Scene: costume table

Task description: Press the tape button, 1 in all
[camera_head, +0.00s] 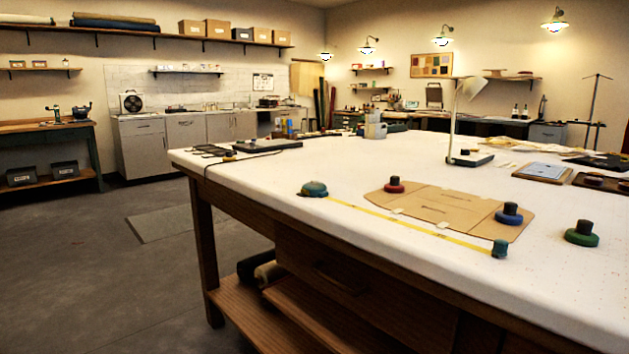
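A teal tape case (314,189) sits on the white table top near its front edge, left of the brown pattern piece. A yellow measuring tape (420,230) runs out from it to the right, along the front edge. A button on the case is too small to make out. My gripper is not in view.
A brown pattern piece (450,212) lies behind the tape, with a red weight (394,186) and a blue weight (509,215) on it. A green weight (582,234) stands to the right. A white desk lamp (456,125) stands farther back. Floor (110,270) is open at left.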

